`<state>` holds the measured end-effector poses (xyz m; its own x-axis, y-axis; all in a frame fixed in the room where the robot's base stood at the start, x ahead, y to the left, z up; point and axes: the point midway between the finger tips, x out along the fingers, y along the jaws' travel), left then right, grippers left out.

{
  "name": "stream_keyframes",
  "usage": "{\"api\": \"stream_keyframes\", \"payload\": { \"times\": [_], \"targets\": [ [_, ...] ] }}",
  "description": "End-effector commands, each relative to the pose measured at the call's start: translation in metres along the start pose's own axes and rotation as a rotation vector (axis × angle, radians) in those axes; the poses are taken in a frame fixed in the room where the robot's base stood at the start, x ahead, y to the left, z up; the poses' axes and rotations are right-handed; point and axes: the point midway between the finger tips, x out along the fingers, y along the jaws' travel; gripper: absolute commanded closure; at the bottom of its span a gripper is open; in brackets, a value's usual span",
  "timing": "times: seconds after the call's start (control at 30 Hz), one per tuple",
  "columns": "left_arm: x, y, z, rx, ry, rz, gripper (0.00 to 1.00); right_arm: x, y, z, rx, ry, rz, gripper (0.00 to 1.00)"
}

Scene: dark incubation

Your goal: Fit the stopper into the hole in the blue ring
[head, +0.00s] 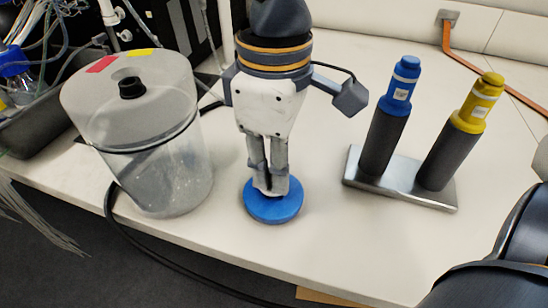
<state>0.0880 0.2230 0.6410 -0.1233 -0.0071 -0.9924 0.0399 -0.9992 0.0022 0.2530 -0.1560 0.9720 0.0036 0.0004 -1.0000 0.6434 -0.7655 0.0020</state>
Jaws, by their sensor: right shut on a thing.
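The blue ring (273,212) lies flat on the white bench, below the middle of the head view. My right gripper (268,188) points straight down over it, with its fingertips close together at the ring's middle. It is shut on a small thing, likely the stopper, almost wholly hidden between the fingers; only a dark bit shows. The fingers cover the hole, so I cannot tell whether the stopper is in it or just above it. My left gripper is not in view.
A clear lidded jar (160,175) with a black knob stands left of the ring. To the right, a metal stand (400,190) holds a blue-capped tube (383,135) and a yellow-capped tube (450,150). A black cable (150,245) runs along the bench's front edge.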

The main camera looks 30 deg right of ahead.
Motion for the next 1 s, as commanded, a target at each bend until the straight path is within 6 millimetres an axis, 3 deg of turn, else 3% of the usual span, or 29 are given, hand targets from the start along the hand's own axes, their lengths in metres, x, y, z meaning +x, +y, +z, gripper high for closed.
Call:
{"api": "stream_keyframes", "payload": {
  "times": [0.7,0.73,0.83,1.0],
  "targets": [
    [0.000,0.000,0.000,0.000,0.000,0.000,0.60,0.018,0.000,0.000,0.000,-0.001,0.000,1.00],
    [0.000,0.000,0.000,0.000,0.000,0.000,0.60,0.018,0.000,0.000,0.000,0.000,0.000,0.85],
    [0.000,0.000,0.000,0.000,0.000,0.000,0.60,0.018,0.000,0.000,0.000,0.000,0.000,0.64],
    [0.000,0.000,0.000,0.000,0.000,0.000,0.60,0.018,0.000,0.000,0.000,0.000,0.000,0.64]
  ]
}}
